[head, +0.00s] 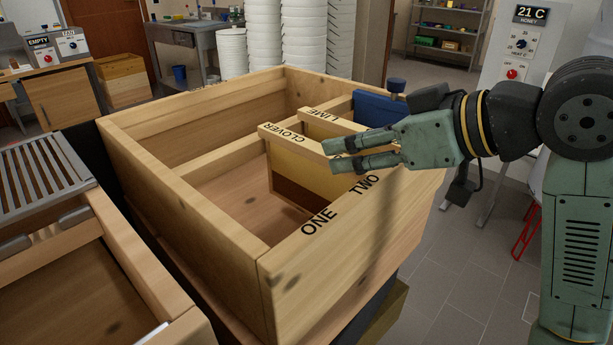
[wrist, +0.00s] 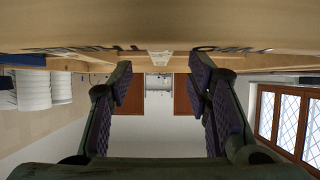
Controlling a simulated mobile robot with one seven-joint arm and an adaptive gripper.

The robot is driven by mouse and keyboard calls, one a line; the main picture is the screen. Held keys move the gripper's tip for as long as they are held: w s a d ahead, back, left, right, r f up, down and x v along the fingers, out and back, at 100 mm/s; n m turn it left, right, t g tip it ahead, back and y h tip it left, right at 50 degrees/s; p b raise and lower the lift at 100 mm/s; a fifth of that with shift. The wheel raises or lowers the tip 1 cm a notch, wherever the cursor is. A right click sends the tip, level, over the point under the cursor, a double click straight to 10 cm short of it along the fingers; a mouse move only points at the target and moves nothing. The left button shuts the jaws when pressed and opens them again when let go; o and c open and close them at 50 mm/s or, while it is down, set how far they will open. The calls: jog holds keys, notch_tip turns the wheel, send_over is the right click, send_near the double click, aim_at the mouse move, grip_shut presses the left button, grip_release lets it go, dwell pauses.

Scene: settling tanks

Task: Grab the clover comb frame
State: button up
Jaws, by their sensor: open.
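The clover comb frame (head: 293,163) hangs in the open wooden hive box, its pale top bar lettered CLOVER. Its yellow comb side is darker brown low down. My gripper (head: 329,153) is open and empty, its fingers level over the near end of the clover bar, pointing left. In the wrist view my gripper (wrist: 163,85) has a finger on each side, with a pale wooden bar end (wrist: 158,58) between and beyond them. I cannot tell whether the fingers straddle the bar or touch it. The fingers hide the near end of the clover frame.
The lime frame (head: 319,115) hangs close behind the clover frame. A blue piece (head: 376,109) stands beyond it in the box (head: 180,168). The near wall reads ONE and TWO. The left part of the box is empty. A slatted rack (head: 38,190) lies at the left.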

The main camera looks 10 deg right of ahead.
aim_at(321, 148)
jog(key=shift+p+x, duration=0.85)
jog(key=shift+x, duration=2.7)
jog(key=shift+c, duration=0.5)
jog(key=shift+r, duration=0.1)
grip_shut()
